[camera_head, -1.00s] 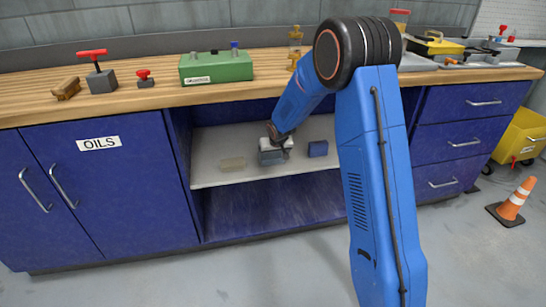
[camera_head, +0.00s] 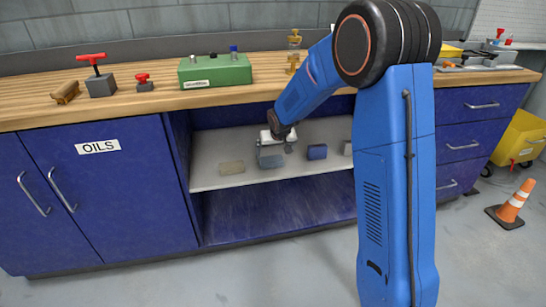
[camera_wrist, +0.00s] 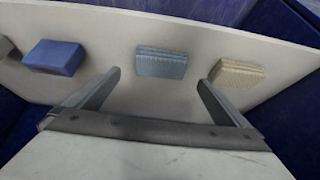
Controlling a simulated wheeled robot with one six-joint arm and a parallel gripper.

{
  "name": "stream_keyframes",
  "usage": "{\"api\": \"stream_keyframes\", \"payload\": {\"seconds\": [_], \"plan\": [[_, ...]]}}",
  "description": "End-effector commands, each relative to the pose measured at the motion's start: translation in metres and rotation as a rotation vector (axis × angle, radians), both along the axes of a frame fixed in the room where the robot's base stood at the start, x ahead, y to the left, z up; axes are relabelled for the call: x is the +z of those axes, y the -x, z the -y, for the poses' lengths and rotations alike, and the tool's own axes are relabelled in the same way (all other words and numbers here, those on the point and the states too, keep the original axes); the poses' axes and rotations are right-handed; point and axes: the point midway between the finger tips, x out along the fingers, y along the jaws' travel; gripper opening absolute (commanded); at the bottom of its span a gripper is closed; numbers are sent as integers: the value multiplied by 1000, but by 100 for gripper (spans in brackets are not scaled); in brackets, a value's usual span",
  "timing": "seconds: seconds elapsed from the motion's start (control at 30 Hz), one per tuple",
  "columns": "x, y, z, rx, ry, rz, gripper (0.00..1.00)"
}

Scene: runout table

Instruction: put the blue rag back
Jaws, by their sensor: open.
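The blue rag (camera_head: 270,161), grey-blue with folded layers, lies on the white shelf (camera_head: 213,180) of the open bay under the worktop. It also shows in the wrist view (camera_wrist: 162,64), beyond my fingertips and roughly between their lines. My gripper (camera_wrist: 159,82) is open and empty, apart from the rag.
A beige folded rag (camera_head: 232,168) lies left of the blue rag. A darker blue block (camera_head: 317,152) and a grey piece (camera_head: 347,148) lie to its right. The bay has side walls and the wooden worktop (camera_head: 140,103) above.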

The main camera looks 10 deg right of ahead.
Motion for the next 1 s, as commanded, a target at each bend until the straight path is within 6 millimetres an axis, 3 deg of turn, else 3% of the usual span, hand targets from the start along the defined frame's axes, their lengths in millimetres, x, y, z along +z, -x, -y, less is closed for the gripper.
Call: {"api": "stream_keyframes", "payload": {"seconds": [0.2,0.63,0.77,1.0], "plan": [[26,14,0,1,0,1,100],[44,29,3,-2,1,-1,100],[68,55,11,-6,6,-3,100],[117,130,31,-15,14,-19,100]]}}
